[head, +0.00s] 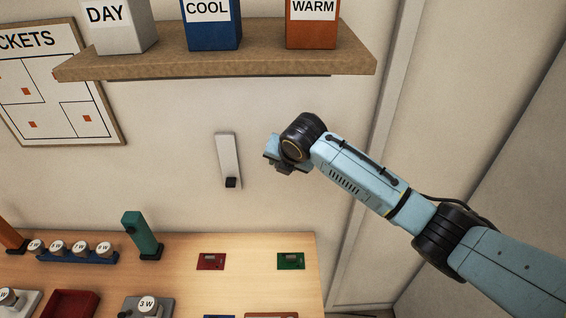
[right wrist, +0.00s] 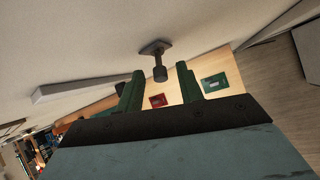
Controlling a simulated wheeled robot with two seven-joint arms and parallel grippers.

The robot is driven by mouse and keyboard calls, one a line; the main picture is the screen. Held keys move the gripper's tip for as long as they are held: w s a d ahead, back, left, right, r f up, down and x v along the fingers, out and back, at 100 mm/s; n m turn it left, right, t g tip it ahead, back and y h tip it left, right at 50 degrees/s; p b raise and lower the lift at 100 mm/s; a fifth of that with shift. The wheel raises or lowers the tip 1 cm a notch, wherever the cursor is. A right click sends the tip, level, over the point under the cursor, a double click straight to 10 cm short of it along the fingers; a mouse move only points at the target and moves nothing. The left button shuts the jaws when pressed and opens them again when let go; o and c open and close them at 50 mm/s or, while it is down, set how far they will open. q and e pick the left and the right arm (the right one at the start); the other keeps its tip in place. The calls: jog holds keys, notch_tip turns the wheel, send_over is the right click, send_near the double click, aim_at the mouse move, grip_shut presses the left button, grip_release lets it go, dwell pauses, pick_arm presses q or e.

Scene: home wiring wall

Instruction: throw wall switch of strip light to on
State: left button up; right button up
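The strip light (head: 228,155) appears to be the pale upright bar on the wall, with a black piece at its lower end. It looks unlit. It also shows in the right wrist view (right wrist: 85,88). The wall switch (right wrist: 157,62) is a dark lever with a rounded end, standing out from a small dark plate on the wall. My right gripper (right wrist: 160,71) is open, its two green fingers apart on either side of the lever's end, with visible gaps. In the head view my right gripper (head: 272,158) is at the wall right of the strip light and hides the switch. My left gripper is out of view.
A wooden shelf (head: 220,66) with white, blue and orange boxes hangs above. A wooden table (head: 240,285) stands below, holding a red board (head: 211,261), a green board (head: 291,261) and a teal upright block (head: 142,234). The wall around the switch is clear.

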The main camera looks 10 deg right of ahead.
jog(key=shift+s, duration=0.1)
jog(key=b+v, duration=0.1)
jog(key=v, duration=1.2)
jog(key=shift+r, duration=0.25)
